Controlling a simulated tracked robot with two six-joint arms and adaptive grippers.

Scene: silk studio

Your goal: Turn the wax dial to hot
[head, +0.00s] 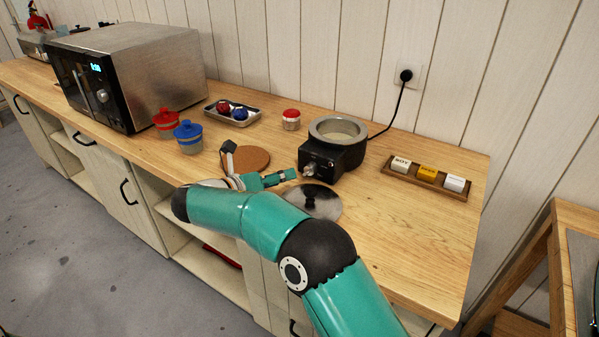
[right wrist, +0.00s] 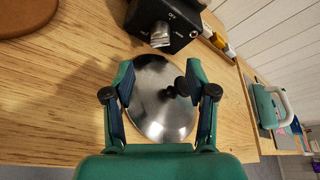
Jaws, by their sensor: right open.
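The wax warmer (head: 345,155) is a black base with a round metal pot on the worktop. Its dial (head: 310,169) is a metal knob on the front face. In the right wrist view the dial (right wrist: 160,36) shows at the top, on the black warmer body (right wrist: 188,20); its setting is too small to read. My right gripper (head: 290,176) is just in front of the dial. In the right wrist view its fingers (right wrist: 160,75) are spread and empty, with the dial beyond the tips, apart from them. My left gripper is not in view.
A shiny lid with a black knob (head: 318,205) lies in front of the warmer, below my right gripper. A cork mat (head: 255,158) is to the left. A wooden tray with labelled blocks (head: 440,189) is to the right. A power cord (head: 392,118) runs to the wall.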

